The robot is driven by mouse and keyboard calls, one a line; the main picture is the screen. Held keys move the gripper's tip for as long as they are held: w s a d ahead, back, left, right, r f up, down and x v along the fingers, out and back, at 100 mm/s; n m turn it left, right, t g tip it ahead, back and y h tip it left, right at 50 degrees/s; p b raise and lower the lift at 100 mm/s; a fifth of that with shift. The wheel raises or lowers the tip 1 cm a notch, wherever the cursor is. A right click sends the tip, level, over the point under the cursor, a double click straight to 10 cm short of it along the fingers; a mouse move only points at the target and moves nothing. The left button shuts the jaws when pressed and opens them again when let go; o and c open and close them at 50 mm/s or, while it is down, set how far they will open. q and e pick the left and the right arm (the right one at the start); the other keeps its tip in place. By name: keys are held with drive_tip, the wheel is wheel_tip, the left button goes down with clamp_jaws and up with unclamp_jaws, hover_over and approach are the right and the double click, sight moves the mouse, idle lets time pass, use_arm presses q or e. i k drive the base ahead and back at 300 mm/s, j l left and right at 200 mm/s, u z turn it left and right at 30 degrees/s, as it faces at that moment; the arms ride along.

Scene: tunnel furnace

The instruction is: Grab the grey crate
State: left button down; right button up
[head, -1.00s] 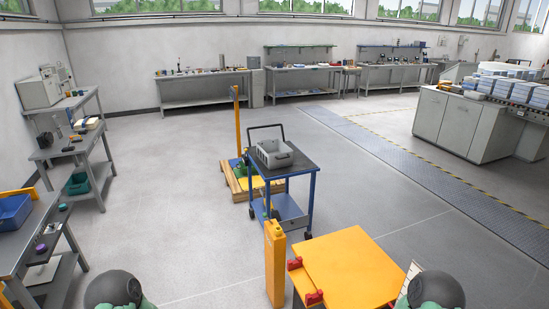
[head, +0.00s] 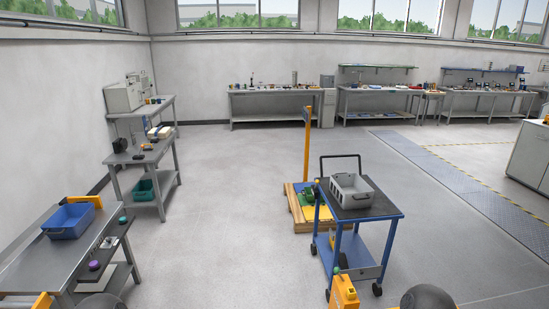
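The grey crate (head: 340,193) is an open-topped box in the head view, right of the middle. It sits on the dark top of a blue wheeled cart (head: 385,208), some way in front of me. Neither of my grippers is in the picture. Only dark rounded parts of my own arms show at the bottom edge, well apart from the crate.
A yellow post (head: 344,293) stands close in front of the cart. A wooden pallet (head: 291,211) with a tall yellow pole (head: 307,140) is behind it. A bench with a blue bin (head: 70,222) is at left. The floor between bench and cart is clear.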

sight(351, 191)
drive_tip(key=i+u, duration=0.15)
drive_tip(key=i, duration=1.85)
